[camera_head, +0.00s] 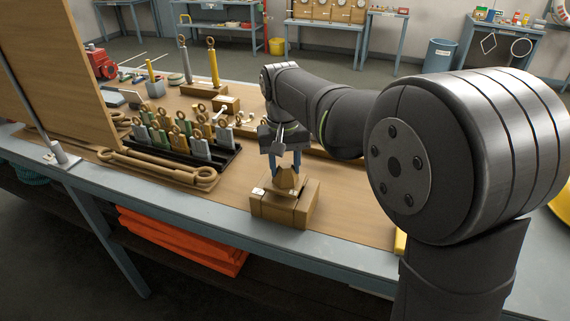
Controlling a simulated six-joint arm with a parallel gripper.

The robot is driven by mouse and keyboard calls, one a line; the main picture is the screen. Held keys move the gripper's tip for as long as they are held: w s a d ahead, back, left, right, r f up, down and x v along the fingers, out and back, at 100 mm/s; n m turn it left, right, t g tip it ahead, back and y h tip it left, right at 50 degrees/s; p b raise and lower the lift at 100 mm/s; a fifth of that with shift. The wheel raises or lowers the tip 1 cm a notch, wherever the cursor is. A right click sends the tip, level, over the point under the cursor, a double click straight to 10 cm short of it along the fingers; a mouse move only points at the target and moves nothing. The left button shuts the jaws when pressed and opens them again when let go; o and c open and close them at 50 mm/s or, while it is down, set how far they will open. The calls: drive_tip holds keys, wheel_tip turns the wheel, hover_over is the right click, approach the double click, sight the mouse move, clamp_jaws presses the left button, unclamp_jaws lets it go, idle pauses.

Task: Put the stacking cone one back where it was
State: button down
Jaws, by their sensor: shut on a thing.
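My gripper (286,180) points down over the front part of the table. Its fingers are shut on a small tan-brown pointed piece, which looks like the stacking cone one (287,181). The cone is right at the top of a wooden box (285,208) with small metal fittings near the table's front edge. I cannot tell whether the cone touches the box or hangs just above it. The fingers hide part of the cone.
A black rack (215,164) of several tagged pieces stands left of the box. Long brown rods (160,167) lie farther left by an upright wooden panel (60,60). Tall grey and yellow ringed pieces (213,65) stand behind. Bare tabletop (235,185) shows left of the box.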

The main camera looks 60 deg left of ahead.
sight(283, 165)
drive_tip(key=shift+f, duration=0.4)
drive_tip(key=shift+f, duration=0.1)
drive_tip(key=c, duration=0.9)
unclamp_jaws()
drive_tip(key=shift+o, duration=0.2)
wheel_tip(283, 165, up, 13)
drive_tip(key=shift+s, duration=0.25)
